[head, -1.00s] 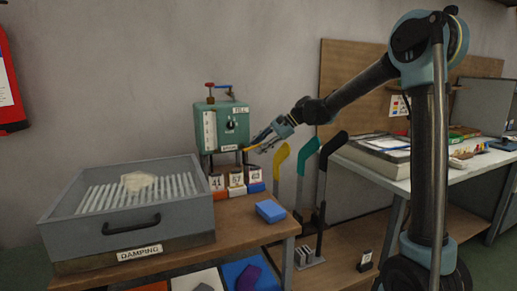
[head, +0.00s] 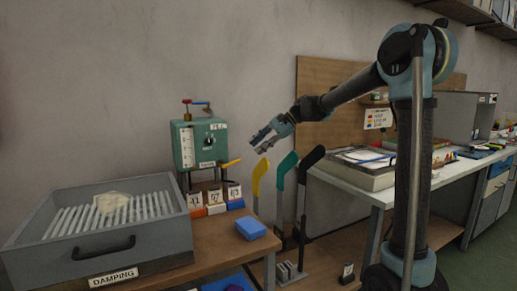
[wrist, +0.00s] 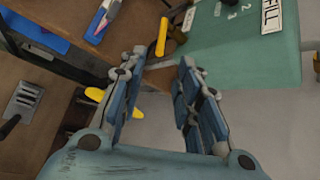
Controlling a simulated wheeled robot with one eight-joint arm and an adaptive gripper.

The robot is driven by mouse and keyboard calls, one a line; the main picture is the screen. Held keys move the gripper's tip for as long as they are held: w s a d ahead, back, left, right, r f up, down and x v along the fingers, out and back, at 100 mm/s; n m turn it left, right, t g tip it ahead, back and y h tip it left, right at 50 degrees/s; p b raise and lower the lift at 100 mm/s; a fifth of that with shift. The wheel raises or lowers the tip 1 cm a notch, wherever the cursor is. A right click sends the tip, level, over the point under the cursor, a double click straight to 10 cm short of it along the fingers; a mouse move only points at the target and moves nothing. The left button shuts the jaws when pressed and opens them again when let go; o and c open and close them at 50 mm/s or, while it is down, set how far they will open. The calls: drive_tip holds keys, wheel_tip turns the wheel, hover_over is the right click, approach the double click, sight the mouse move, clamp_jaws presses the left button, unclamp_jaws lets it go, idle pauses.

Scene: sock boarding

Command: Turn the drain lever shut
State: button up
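The green tank (head: 200,143) stands on legs at the back of the left bench. A yellow lever (head: 231,163) sticks out sideways at its lower right, tilted slightly up to the right; I take it to be the drain lever. In the wrist view the yellow lever (wrist: 162,37) shows just beyond the fingertips, beside the tank's green face (wrist: 240,55). My gripper (head: 262,142) is up and to the right of the lever, apart from it. In the wrist view my gripper (wrist: 163,66) is open, with nothing between its fingers.
A red and blue valve handle (head: 198,103) tops the tank. Small labelled boxes (head: 215,203) and a blue block (head: 250,228) sit below. Yellow, teal and black sock boards (head: 281,190) stand upright to the right. The damping box (head: 105,250) is at left.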

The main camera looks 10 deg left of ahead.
drive_tip(key=shift+s+a, duration=0.1)
drive_tip(key=shift+a, duration=0.05)
drive_tip(key=c, duration=0.7)
drive_tip(key=s+a+n+h, duration=0.1)
drive_tip(key=a+n+h, duration=0.1)
drive_tip(key=s+a+n+t+h, duration=0.1)
drive_tip(key=s+a+n+h, duration=0.1)
drive_tip(key=s+a+r+n+h, duration=0.1)
drive_tip(key=a+n+h, duration=0.1)
drive_tip(key=n, duration=0.1)
drive_tip(key=shift+s+t, duration=0.3)
drive_tip(key=shift+t, duration=0.1)
clamp_jaws()
wheel_tip(320, 180, up, 9)
drive_tip(key=n+t+h, duration=0.4)
drive_tip(key=n+t, duration=0.1)
drive_tip(key=n, duration=0.2)
hover_over(231, 163)
drive_tip(key=s, duration=0.3)
drive_tip(key=w+x, duration=0.1)
drive_tip(key=x, duration=1.3)
